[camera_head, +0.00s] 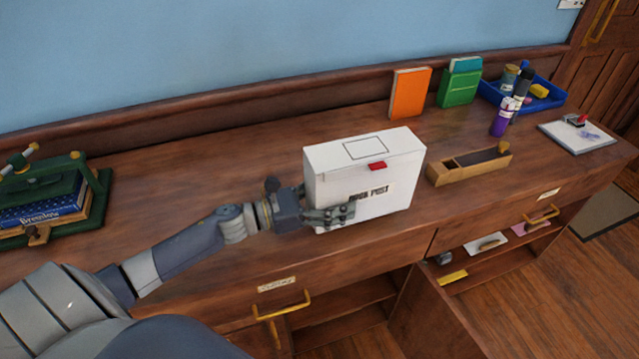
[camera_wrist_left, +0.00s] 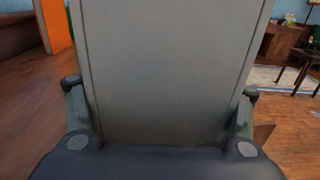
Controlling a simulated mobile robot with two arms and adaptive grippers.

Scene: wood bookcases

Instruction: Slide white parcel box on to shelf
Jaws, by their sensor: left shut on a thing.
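The white parcel box (camera_head: 364,178) stands upright on the wooden counter top, with a red tab and dark lettering on its front face. My left gripper (camera_head: 333,211) is shut on the box at its left end, one finger lying across the front face. In the left wrist view the box (camera_wrist_left: 168,70) fills the middle between the two fingers (camera_wrist_left: 160,115). Below the counter is an open shelf space (camera_head: 340,318), and another shelf (camera_head: 500,250) lies to the right with small items. My right gripper is not in view.
A wooden tray (camera_head: 468,168) stands right of the box. Behind are an orange book (camera_head: 410,93), a green box (camera_head: 460,85) and a blue tray (camera_head: 548,102) of supplies. A green book rack (camera_head: 92,213) stands at left. Yellow drawer handles (camera_head: 282,306) stick out in front.

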